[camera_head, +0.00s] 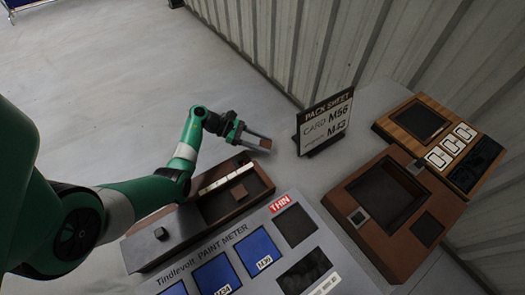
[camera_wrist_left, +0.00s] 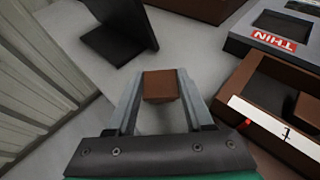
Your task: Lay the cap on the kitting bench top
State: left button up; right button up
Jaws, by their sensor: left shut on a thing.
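My left gripper (camera_head: 262,139) is shut on a small brown block, which looks to be the cap (camera_wrist_left: 160,86). The cap sits between the fingertips and also shows in the head view (camera_head: 266,143). The gripper holds it over a bare part of the grey kitting bench top (camera_head: 300,178), which also shows in the wrist view (camera_wrist_left: 205,52). I cannot tell whether the cap touches the bench. My right gripper is not in view.
A brown open box (camera_head: 262,184) with a similar brown block (camera_head: 239,192) lies below my left gripper. The pack sheet sign (camera_head: 325,122) stands to its right. A paint meter panel (camera_head: 235,246) and another brown tray (camera_head: 352,186) occupy the near bench. A corrugated wall (camera_head: 330,45) runs behind.

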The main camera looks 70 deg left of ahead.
pick_arm(q)
jog(key=f+b, duration=0.2)
jog(key=f, duration=0.1)
jog(key=shift+w+a+f, duration=0.1)
jog(key=shift+a+f, duration=0.1)
jog(key=shift+f, duration=0.05)
jog(key=shift+f, duration=0.2)
jog(key=o, duration=1.3)
jog(key=shift+r, duration=0.1)
